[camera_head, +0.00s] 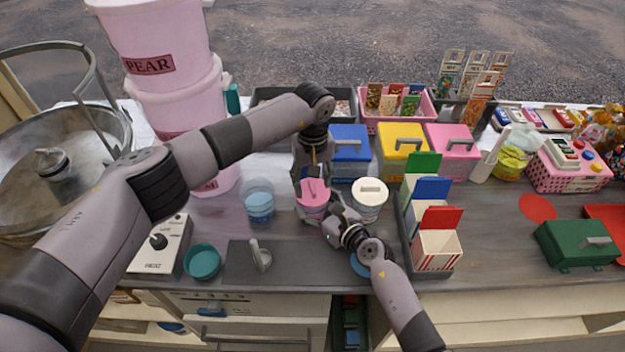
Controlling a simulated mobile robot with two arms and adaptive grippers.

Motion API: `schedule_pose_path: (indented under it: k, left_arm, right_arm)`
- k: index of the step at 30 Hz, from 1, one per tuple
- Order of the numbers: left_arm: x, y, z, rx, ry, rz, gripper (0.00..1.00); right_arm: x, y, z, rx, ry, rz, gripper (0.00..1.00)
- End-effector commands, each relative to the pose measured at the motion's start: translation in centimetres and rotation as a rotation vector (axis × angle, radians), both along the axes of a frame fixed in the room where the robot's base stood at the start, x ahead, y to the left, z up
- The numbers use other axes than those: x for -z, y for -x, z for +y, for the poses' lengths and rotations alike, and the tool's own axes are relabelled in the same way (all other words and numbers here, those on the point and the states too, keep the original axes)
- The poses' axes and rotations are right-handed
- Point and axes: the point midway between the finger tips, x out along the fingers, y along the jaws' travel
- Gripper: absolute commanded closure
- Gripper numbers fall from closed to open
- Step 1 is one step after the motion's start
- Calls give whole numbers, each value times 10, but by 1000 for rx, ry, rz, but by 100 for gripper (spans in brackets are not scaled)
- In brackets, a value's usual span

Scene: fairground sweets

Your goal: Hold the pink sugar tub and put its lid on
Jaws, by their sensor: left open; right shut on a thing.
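The pink sugar tub (314,213) stands upright on the counter in front of my column. Its pink lid (313,188), with a raised grip on top, is at the tub's mouth; I cannot tell whether it is fully seated. My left gripper (311,182) reaches down from above and is open around the lid. My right gripper (331,212) comes from the front right and is shut on the tub's side. The fingers of both grippers hide parts of the tub and lid.
A white lidded tub (369,204) stands close on the right, and a clear blue tub (258,203) on the left. A rack with cartons (437,243) is further right. Blue (349,140), yellow (401,143) and pink boxes (453,141) stand behind. A grey mat (236,262) lies in front.

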Motion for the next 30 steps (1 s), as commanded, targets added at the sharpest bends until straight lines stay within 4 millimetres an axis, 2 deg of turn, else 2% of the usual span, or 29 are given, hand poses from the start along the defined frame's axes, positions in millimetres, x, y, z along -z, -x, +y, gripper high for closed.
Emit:
schedule_pose_path:
  k: [10, 24, 30]
  left_arm:
    - [-5, -1, 0, 0, 0, -2, 48]
    - [-53, -1, 0, 0, 0, -2, 48]
    - [-60, 0, 0, 0, 0, 0, 48]
  right_arm:
    - [1, 1, 0, -1, 2, 1, 54]
    - [1, 1, 0, -1, 2, 1, 54]
    - [1, 1, 0, -1, 2, 1, 54]
